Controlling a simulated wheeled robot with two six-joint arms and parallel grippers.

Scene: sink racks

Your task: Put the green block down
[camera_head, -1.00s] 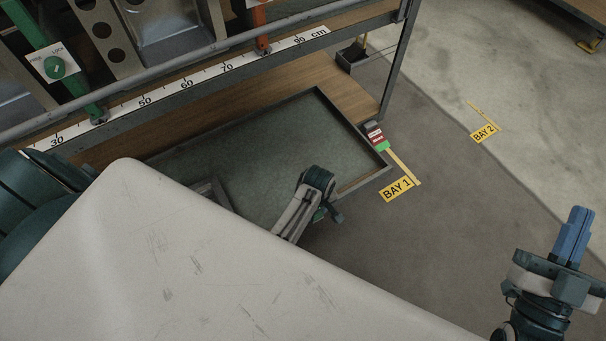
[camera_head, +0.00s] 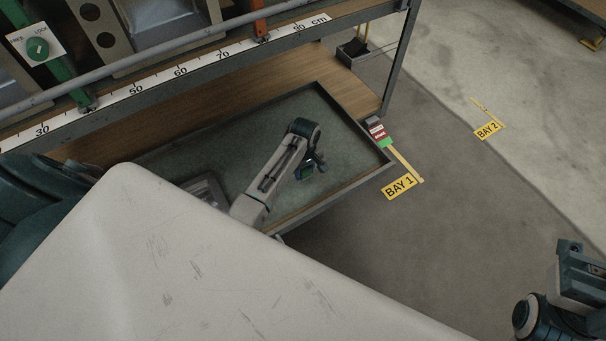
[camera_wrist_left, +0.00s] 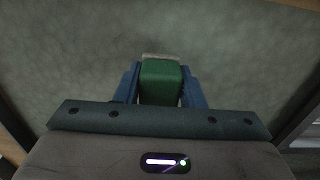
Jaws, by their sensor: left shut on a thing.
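The green block (camera_wrist_left: 161,80) is between the blue fingers of my left gripper (camera_wrist_left: 160,88) in the left wrist view. The gripper is shut on it. The block's far end has a pale grey edge and lies over a grey-green surface; I cannot tell whether it touches. In the head view my left gripper (camera_head: 306,170) points down over the tray (camera_head: 352,124), a dark-rimmed tray with a grey-green floor. A bit of green shows there, mostly hidden by the gripper. Part of my right gripper (camera_head: 572,262) is at the lower right edge, its fingertips not visible.
A rack with a ruler strip (camera_head: 200,65) and a wooden shelf (camera_head: 345,82) stands behind the tray. A red, white and green piece (camera_head: 378,132) is at the tray's right corner. Floor labels BAY 1 (camera_head: 398,187) and BAY 2 (camera_head: 487,130) lie to the right. The tray's right part looks clear.

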